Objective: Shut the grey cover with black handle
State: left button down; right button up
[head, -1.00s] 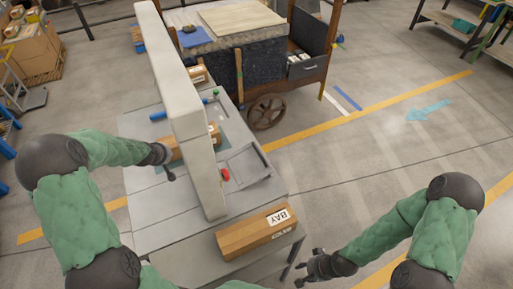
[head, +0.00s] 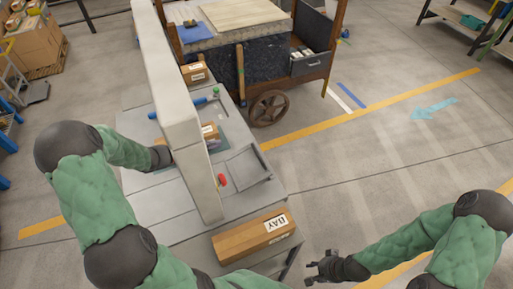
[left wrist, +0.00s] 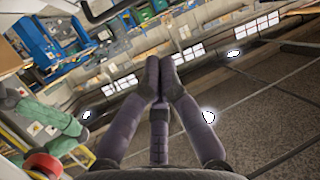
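A tall light grey panel (head: 174,95) stands upright across the grey workbench and is seen nearly edge-on; I take it to be the raised cover. I cannot make out its black handle. My left gripper (left wrist: 160,65) shows in the left wrist view with its fingertips together and nothing visible between them. In the head view my left wrist reaches the panel's left side, and the panel hides the fingers. I cannot tell whether they touch it. My right gripper (head: 318,268) is empty, fingers apart, off the bench's front right corner.
A cardboard box (head: 254,236) marked BAY lies at the bench's front edge. A wheeled cart (head: 262,65) stands beyond. Floor at right is clear.

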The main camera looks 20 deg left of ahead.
pick_arm(q)
jog(key=s+d+m+g+h, duration=0.1)
jog(key=s+d+m+h, duration=0.1)
jog(key=b, duration=0.4)
send_over(250, 162)
jog(key=shift+g, duration=0.3)
jog(key=f, duration=0.3)
jog(key=s+f, duration=0.1)
jog(key=f, duration=0.1)
jog(key=shift+a, duration=0.2)
jog(key=shift+w+d+f, duration=0.25)
jog(key=shift+w+f, duration=0.1)
jog(key=shift+f, duration=0.3)
